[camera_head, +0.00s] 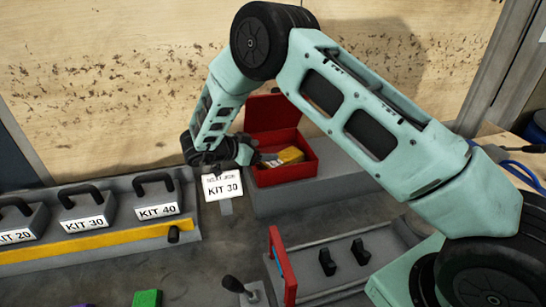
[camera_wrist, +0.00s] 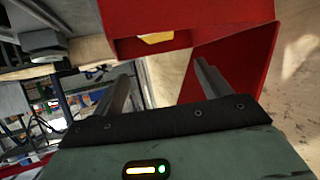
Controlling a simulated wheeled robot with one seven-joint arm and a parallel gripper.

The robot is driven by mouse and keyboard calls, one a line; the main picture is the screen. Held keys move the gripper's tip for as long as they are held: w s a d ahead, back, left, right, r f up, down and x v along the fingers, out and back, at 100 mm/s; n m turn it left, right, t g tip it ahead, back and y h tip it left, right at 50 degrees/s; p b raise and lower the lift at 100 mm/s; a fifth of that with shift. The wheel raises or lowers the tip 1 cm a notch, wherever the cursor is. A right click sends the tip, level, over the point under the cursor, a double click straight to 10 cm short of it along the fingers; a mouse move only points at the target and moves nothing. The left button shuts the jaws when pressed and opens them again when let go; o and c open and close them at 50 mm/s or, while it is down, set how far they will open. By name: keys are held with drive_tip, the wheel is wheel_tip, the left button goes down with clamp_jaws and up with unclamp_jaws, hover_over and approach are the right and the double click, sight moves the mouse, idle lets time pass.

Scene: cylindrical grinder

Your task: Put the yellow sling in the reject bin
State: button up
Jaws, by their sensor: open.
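A yellow thing (camera_head: 290,155), which looks like the yellow sling, lies inside an open red box (camera_head: 287,175) with a raised lid. I cannot read a label on the box, so I cannot tell for sure that it is the reject bin. My gripper (camera_head: 264,159) is at the left side of the box, its fingers pointing toward the yellow thing. In the wrist view, my gripper (camera_wrist: 163,66) is open with nothing between its fingers. A bit of the yellow thing (camera_wrist: 157,38) shows beyond the fingertips, apart from them; the red box wall (camera_wrist: 225,60) hides the rest.
Grey kit blocks (camera_head: 85,218) with black handles stand at left behind a yellow bar (camera_head: 90,241). A red handle frame (camera_head: 282,265) and a lever (camera_head: 233,284) stand in front. A wooden panel (camera_head: 120,80) closes the back.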

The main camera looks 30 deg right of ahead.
drive_tip(key=w+a+r+n+t+y+b, duration=0.1)
drive_tip(key=w+a+r+n+t+y, duration=0.15)
drive_tip(key=a+r+t+y, duration=0.4)
drive_tip(key=w+a+r+n+t+y, duration=0.15)
drive_tip(key=a+r+n, duration=0.25)
drive_tip(key=a, duration=0.5)
drive_tip(key=s+a+r+n+y, duration=0.4)
drive_tip(key=s+a+n+y, duration=0.25)
drive_tip(key=s+a, duration=0.2)
drive_tip(key=s+a+n+g+y, duration=0.1)
drive_tip(key=s+n+g+y, duration=0.4)
drive_tip(key=s, duration=1.6)
drive_tip(key=s+d+f+n+g+h, duration=0.2)
drive_tip(key=s+d+n+g+h, duration=0.3)
drive_tip(key=s+d, duration=0.6)
drive_tip(key=shift+s+f+g+h, duration=0.35)
drive_tip(key=shift+s+h, duration=0.3)
drive_tip(key=shift+s, duration=0.45)
